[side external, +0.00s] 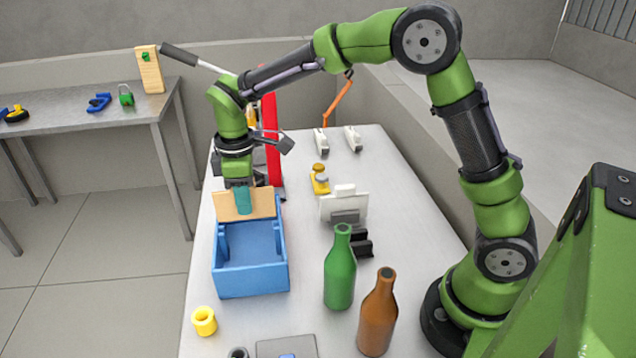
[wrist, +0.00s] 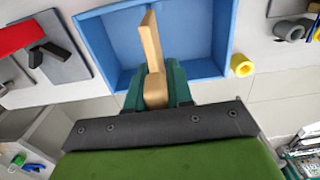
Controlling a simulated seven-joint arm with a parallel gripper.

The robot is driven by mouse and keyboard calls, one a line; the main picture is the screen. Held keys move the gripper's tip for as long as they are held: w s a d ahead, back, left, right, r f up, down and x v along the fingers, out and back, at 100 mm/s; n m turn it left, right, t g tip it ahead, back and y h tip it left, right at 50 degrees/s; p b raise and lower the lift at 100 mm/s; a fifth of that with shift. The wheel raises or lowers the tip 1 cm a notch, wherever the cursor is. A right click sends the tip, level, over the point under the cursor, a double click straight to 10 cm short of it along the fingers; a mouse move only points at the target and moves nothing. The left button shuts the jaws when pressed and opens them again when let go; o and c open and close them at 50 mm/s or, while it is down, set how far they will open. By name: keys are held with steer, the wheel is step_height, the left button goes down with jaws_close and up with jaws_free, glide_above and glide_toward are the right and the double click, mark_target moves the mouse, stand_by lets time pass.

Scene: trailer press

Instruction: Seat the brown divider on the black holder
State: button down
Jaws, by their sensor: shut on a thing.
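The brown divider (side external: 227,206) is a flat, light wood-coloured panel. It stands upright at the far end of the blue box (side external: 251,280), and I cannot tell whether its lower edge touches the box. My gripper (side external: 243,200) is shut on the divider with teal fingers. In the wrist view the divider (wrist: 152,42) is seen edge-on between the fingers (wrist: 156,90), with the blue box (wrist: 97,40) behind it. The black holder (side external: 362,243) is right of the box, apart from my gripper and partly hidden by the green bottle.
A white panel in a grey block (side external: 345,213) stands just behind the holder. The green bottle (side external: 340,275) and brown bottle (side external: 378,315) stand in front. A yellow ring (side external: 204,321) lies near left. A tall red piece (side external: 271,140) stands behind my gripper. Table between box and holder is clear.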

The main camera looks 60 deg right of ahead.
steer(key=shift+d, duration=0.1)
steer(key=s+d+r+m, duration=0.1)
steer(key=d+r, duration=0.2)
steer(key=d, duration=0.2)
glide_above(354, 244)
steer(key=w+d, duration=0.1)
steer(key=d, duration=0.1)
step_height(354, 244, down, 3)
steer(key=shift+f+n, duration=0.35)
steer(key=shift+n, duration=0.15)
steer(key=shift+a, duration=0.1)
steer(key=shift+f, duration=4.55)
steer(key=shift+f, duration=0.1)
